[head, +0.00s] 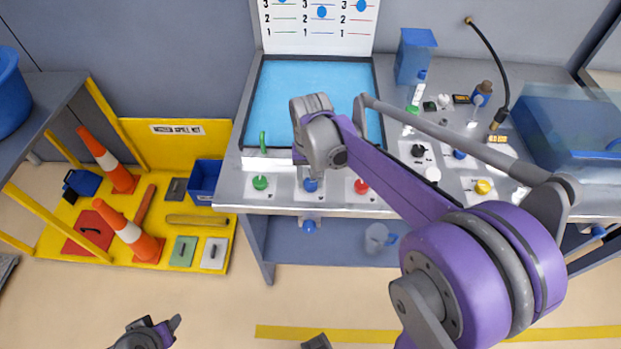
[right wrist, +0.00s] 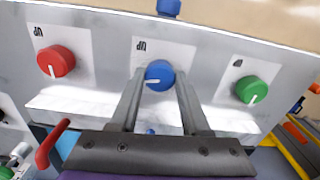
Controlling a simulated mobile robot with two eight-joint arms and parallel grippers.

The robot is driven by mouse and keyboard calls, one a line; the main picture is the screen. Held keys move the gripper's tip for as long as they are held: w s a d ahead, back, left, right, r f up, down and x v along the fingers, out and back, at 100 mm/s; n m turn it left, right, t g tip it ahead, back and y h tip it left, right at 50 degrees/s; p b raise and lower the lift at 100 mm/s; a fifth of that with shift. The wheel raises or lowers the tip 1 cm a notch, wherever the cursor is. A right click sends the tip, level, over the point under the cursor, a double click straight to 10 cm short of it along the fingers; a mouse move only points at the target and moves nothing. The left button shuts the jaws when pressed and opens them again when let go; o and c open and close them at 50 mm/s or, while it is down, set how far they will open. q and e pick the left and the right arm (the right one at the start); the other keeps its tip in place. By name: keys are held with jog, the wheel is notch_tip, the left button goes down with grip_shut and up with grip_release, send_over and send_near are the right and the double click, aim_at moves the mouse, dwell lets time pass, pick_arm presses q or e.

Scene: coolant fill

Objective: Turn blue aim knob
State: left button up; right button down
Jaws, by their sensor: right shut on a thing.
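The blue aim knob (head: 310,185) is on the front panel of the bench, between the green knob (head: 260,183) and the red knob (head: 361,187). In the right wrist view the blue knob (right wrist: 159,74) sits between the fingertips of my right gripper (right wrist: 160,82), which is shut on it. Its white pointer line points left in that view. In the head view my right wrist hangs just above the knob and hides the fingers. My left gripper (head: 160,332) is low at the bottom left, away from the bench; its jaw state is unclear.
A blue-floored tray (head: 300,85) lies behind the knobs, with a numbered board (head: 318,25) behind it. A green lever (head: 263,142) stands at the tray's front left. More knobs and bottles crowd the bench's right. A yellow spill station (head: 180,140) with cones is left.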

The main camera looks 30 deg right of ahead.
aim_at(311, 182)
dwell(0.4)
jog(key=shift+c, duration=1.9)
grip_release()
jog(key=shift+r, duration=0.1)
notch_tip(311, 182, up, 11)
jog(key=shift+f+p, duration=0.2)
jog(key=shift+p, duration=0.2)
jog(key=s+a+f+n+t, duration=0.2)
jog(key=s+f, duration=0.3)
jog(key=s, duration=0.3)
jog(key=s+a+f+n+t+p, duration=0.1)
jog(key=s+a+f+n+t, duration=0.2)
jog(key=s, duration=0.4)
jog(key=shift+s+a+f, duration=0.35)
jog(key=shift+a+f, duration=0.55)
